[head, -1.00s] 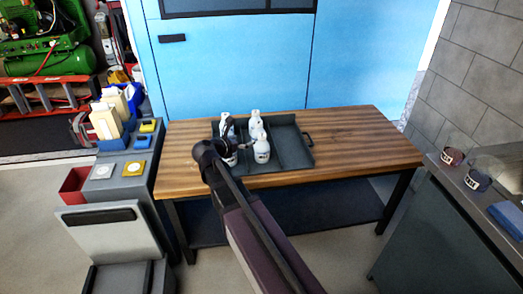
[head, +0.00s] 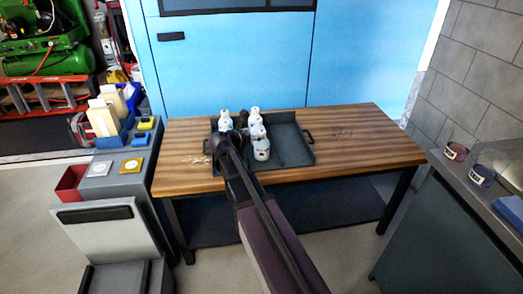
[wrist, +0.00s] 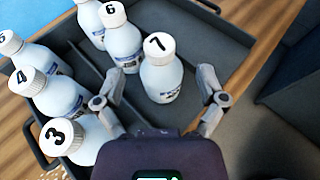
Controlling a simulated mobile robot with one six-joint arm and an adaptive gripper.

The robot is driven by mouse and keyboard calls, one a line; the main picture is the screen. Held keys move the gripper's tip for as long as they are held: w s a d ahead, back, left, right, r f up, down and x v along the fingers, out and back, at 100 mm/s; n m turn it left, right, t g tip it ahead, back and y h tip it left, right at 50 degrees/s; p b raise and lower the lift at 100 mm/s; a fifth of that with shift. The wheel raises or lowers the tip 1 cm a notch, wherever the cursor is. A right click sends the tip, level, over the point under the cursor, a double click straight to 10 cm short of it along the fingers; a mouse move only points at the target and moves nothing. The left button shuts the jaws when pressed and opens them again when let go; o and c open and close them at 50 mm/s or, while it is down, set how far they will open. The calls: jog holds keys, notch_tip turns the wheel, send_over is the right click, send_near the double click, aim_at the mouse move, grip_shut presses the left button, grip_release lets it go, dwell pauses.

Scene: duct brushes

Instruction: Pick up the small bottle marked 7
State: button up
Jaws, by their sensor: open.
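The small white bottle marked 7 (wrist: 161,76) stands upright in the dark tray (wrist: 258,35), with a white cap and a blue label. In the wrist view my gripper (wrist: 162,84) is open, with one finger to the left of this bottle and the other to its right. Clear gaps show on both sides, so the fingers appear not to touch it. In the head view this seems to be the front bottle (head: 262,151), just right of my arm. My fingers are mostly hidden there.
Bottle 6 (wrist: 121,42) stands close behind bottle 7. Bottle 4 (wrist: 54,92) and bottle 3 (wrist: 78,142) stand to the left, beyond a low divider. The tray's right side is empty. The wooden table (head: 365,140) is clear on the right.

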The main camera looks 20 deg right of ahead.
aim_at(259, 134)
jog(key=shift+w+d+f, duration=0.15)
jog(key=shift+w+d, duration=0.05)
jog(key=shift+d, duration=0.15)
jog(key=shift+f+b+x, duration=0.15)
jog(key=shift+b+x, duration=0.35)
jog(key=shift+x, duration=0.5)
jog(key=shift+f+b+x, duration=0.15)
jog(key=shift+b+x, duration=0.35)
jog(key=shift+x, duration=0.45)
jog(key=shift+w+d+f, duration=0.15)
jog(key=shift+w+d, duration=0.2)
jog(key=shift+d, duration=0.1)
grip_shut()
